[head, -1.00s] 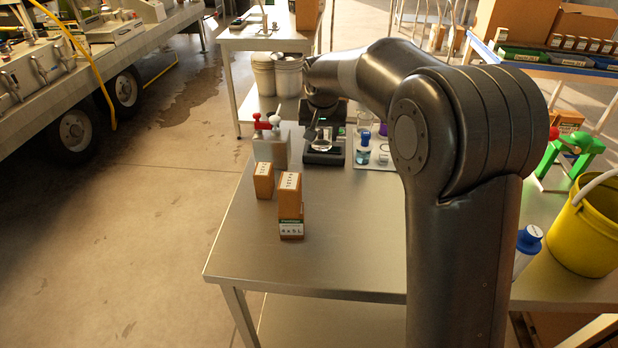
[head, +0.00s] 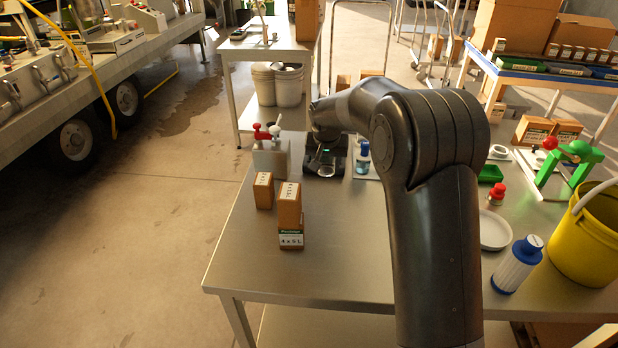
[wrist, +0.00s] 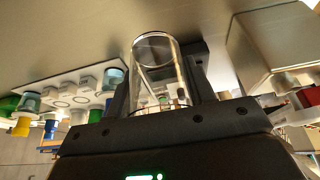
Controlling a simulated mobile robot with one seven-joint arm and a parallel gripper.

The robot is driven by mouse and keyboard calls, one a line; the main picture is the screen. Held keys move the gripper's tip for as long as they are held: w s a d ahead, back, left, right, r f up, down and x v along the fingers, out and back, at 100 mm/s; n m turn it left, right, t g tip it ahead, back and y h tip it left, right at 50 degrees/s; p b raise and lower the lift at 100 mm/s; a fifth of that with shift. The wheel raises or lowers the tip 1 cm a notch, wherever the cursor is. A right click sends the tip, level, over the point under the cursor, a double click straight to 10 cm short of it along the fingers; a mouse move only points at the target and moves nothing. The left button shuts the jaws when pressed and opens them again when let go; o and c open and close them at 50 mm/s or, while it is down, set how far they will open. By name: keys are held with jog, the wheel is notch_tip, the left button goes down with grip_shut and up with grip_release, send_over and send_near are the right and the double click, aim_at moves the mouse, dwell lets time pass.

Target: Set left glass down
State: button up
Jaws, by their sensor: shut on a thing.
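A clear glass (wrist: 160,75) stands between the two dark fingers of my gripper (wrist: 162,92) in the wrist view, and the fingers are shut on its sides. In the head view the glass (head: 326,171) shows small beneath my wrist, over or near a low black device (head: 310,167) on the metal bench (head: 330,220). Whether its base touches a surface cannot be told. My arm and wrist hide most of my gripper in the head view.
A white tray (wrist: 65,92) with colored-capped vessels lies beside the glass; a blue-capped bottle (head: 362,160) shows there. A grey metal box with red and white taps (head: 270,158) stands left. Two brown boxes (head: 290,215) stand nearer, with clear bench in front.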

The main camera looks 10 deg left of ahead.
jog(key=a+f, duration=0.2)
jog(key=a, duration=0.1)
jog(key=w+a+f, duration=0.1)
jog(key=a, duration=0.1)
jog(key=shift+w, duration=0.1)
jog(key=shift+f, duration=2.05)
jog(key=o, duration=1)
jog(key=shift+f, duration=0.15)
jog(key=shift+o, duration=0.2)
jog(key=v, duration=1.2)
